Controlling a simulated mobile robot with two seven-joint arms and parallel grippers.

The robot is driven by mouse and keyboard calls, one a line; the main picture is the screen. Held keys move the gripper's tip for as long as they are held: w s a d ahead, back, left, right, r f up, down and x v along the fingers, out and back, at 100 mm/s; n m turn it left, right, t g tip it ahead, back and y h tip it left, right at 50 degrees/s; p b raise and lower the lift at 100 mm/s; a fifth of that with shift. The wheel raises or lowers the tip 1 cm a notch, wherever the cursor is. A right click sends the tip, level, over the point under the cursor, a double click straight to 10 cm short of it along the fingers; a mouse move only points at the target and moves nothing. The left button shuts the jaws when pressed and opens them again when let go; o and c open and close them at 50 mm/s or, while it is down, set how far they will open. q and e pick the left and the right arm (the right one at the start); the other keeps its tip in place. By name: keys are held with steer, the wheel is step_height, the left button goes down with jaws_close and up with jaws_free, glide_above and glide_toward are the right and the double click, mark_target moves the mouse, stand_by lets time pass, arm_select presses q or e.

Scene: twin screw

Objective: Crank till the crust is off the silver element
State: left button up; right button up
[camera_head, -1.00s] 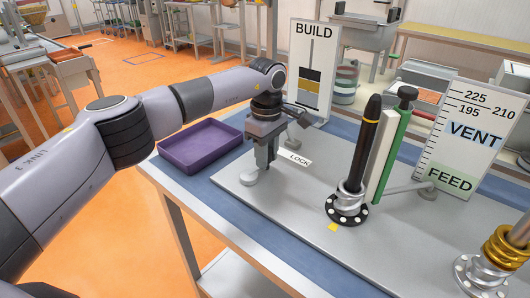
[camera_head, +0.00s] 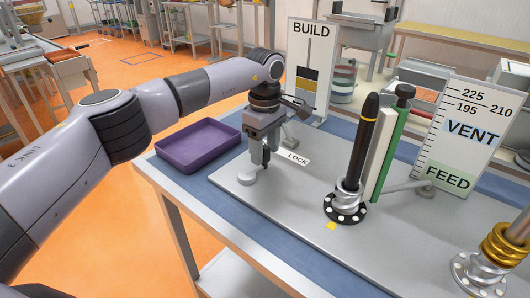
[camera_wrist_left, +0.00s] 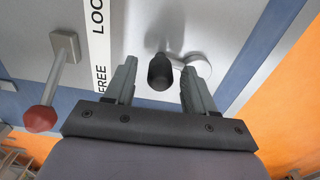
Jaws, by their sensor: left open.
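My left gripper (camera_head: 265,155) is open above the grey plate, beside the LOCK label (camera_head: 293,158). In the left wrist view its two fingers (camera_wrist_left: 160,90) stand on either side of a black knob (camera_wrist_left: 160,72), with gaps showing at both sides. The knob belongs to a small lever with a pale round base (camera_wrist_left: 192,66). At the lower right of the head view, a gold ringed piece (camera_head: 506,244) sits around a silver post on a silver bolted flange (camera_head: 474,276). I cannot tell whether the gold is the crust. My right gripper is out of view.
A black post with a gold band (camera_head: 361,140) stands on a black flange, beside a green rod (camera_head: 389,150). A BUILD board (camera_head: 307,62) and a VENT/FEED board (camera_head: 470,130) stand behind. An empty purple tray (camera_head: 192,164) lies left. A red knob (camera_wrist_left: 40,119) shows in the wrist view.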

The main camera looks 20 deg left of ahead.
arm_select(q)
step_height(320, 180, up, 6)
steer(key=shift+f, duration=0.2)
stand_by(1.1)
